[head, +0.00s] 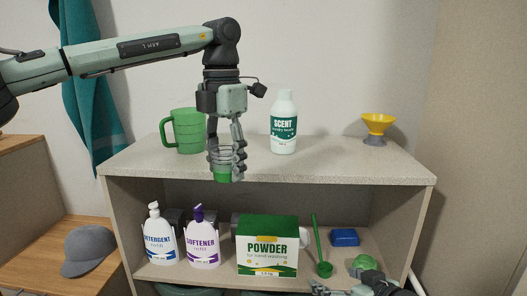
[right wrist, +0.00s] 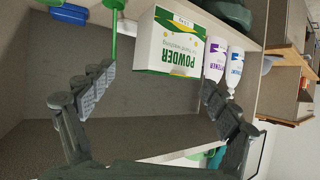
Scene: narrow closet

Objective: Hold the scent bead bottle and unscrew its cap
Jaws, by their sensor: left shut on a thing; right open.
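The scent bead bottle (head: 284,130) is white with a green label and stands upright on the top shelf. Its white cap (head: 286,95) is on it. My left gripper (head: 227,170) hangs left of the bottle, apart from it, pointing down. It is shut on a clear cup with a green lower part (head: 222,177), partly hidden by the fingers, near the shelf's front edge. My right gripper (head: 319,288) is low at the bottom of the head view, below the lower shelf's front. In the right wrist view its fingers (right wrist: 158,80) are spread wide with nothing between them.
A green mug (head: 185,131) and a yellow funnel (head: 377,124) stand on the shelf top (head: 330,165). The shelf top is clear between bottle and funnel.

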